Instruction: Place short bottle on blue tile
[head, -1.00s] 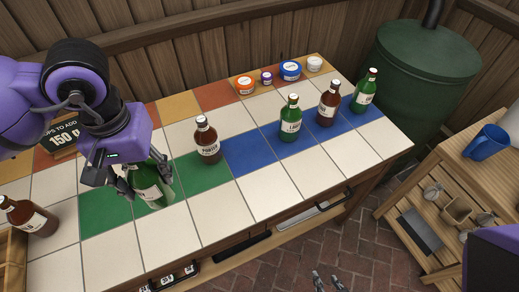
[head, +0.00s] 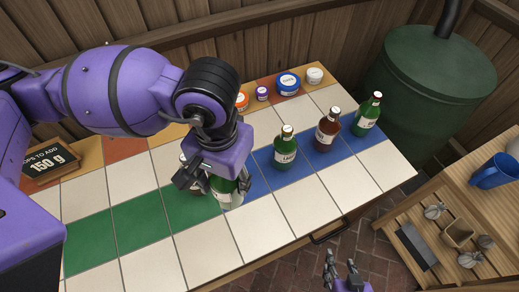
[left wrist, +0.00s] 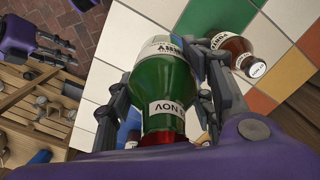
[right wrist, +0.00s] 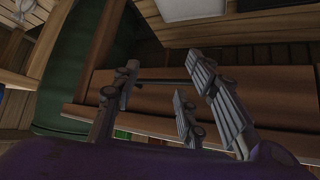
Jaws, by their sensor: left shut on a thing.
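My left gripper (head: 212,182) is shut on a green bottle (head: 230,196) with a pale label, held over the counter by the near end of the blue tile row (head: 259,181). In the left wrist view the green bottle (left wrist: 163,85) is upside down in the picture, between the fingers. A brown bottle (left wrist: 232,52) stands close beside it, mostly hidden by the gripper in the head view. On the blue tiles stand a green lager bottle (head: 285,153), a brown bottle (head: 326,133) and another green bottle (head: 367,117). My right gripper (head: 345,275) is open and empty, off the counter's front.
Green tiles (head: 142,222) to the left are bare. Small tubs, including a blue one (head: 288,84), line the back edge. A sign (head: 46,163) stands at left. A green tank (head: 432,82) and wooden shelf (head: 490,190) are at right.

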